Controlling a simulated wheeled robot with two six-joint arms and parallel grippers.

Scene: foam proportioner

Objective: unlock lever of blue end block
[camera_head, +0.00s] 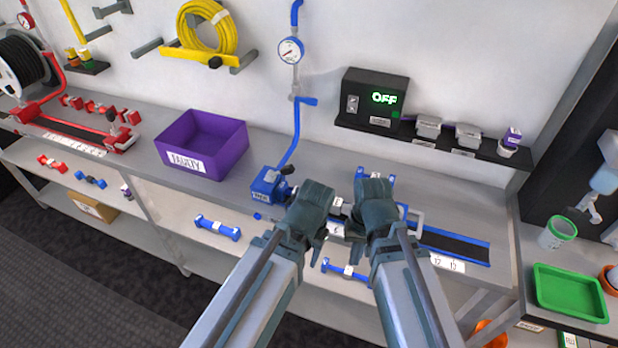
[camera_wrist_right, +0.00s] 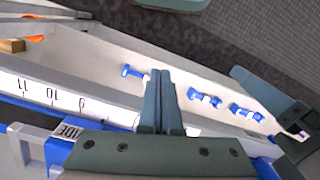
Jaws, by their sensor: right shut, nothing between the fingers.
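The blue end block (camera_head: 268,188) stands on the bench at the left end of the blue rail (camera_head: 470,250), with a dark knob-ended lever (camera_head: 287,170) at its top. My left gripper (camera_head: 316,236) is just right of the block, over the rail; its jaw opening is hidden. My right gripper (camera_head: 358,232) is farther right over the rail, shut and empty. In the right wrist view its fingers (camera_wrist_right: 160,105) are together in front of the numbered scale (camera_wrist_right: 60,100). A blue carriage (camera_wrist_right: 62,140) with a metal handle shows at lower left there.
A purple tray (camera_head: 203,145) stands on the bench to the left. A blue pipe with a gauge (camera_head: 290,51) rises behind the block. A black box reading OFF (camera_head: 374,95) is on the wall shelf. Blue parts (camera_head: 217,227) lie on the lower shelf.

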